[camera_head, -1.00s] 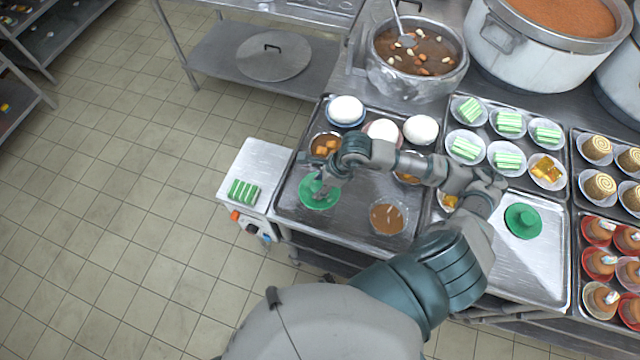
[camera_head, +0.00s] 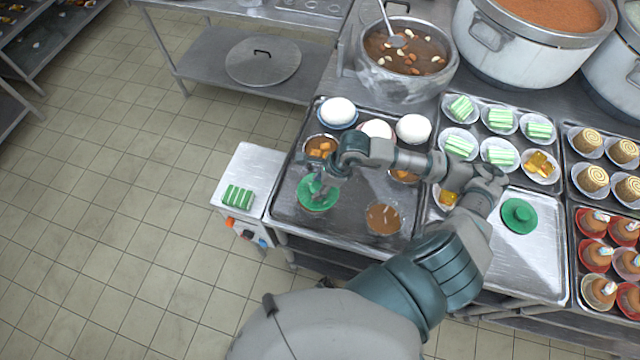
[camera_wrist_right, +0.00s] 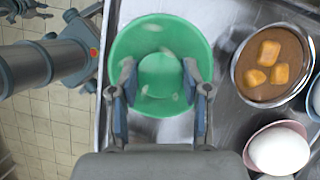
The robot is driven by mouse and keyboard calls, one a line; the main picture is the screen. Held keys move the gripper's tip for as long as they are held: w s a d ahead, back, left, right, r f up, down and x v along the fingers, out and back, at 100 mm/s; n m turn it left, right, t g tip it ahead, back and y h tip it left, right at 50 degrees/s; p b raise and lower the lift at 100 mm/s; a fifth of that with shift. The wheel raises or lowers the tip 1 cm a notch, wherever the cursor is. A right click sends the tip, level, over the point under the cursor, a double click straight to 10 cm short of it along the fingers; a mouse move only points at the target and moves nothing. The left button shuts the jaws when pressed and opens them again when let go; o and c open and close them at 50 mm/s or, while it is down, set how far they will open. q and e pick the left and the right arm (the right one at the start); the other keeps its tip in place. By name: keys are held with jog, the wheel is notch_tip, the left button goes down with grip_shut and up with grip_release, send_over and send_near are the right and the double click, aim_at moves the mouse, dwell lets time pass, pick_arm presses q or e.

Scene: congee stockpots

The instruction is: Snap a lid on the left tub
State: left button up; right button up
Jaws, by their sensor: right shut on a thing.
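My right gripper (camera_head: 319,184) is shut on the knob of a green lid (camera_head: 306,201). In the right wrist view the lid (camera_wrist_right: 160,32) is between and beyond the fingers (camera_wrist_right: 160,88). It is over the left part of the near tray, where it hides the left tub; whether it is seated on a rim I cannot tell. The right tub (camera_head: 384,219) stands open on the same tray with brown congee in it. A second green lid (camera_head: 519,215) lies on the right-hand tray.
White buns (camera_head: 338,111) and a bowl with orange cubes (camera_head: 320,148) stand behind the lid. A steel side stand (camera_head: 254,165) with green-striped pieces is at the left. A stockpot (camera_head: 405,80) is at the back. My right arm crosses the tray.

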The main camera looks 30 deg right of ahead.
jog(key=shift+a, duration=0.2)
jog(key=shift+d+f+b, duration=0.1)
jog(key=shift+f+b, duration=0.05)
jog(key=shift+b, duration=0.2)
jog(key=shift+a, duration=0.25)
dwell(0.6)
dwell(0.4)
jog(key=o, duration=0.9)
jog(key=shift+o, duration=0.4)
jog(key=o, duration=0.4)
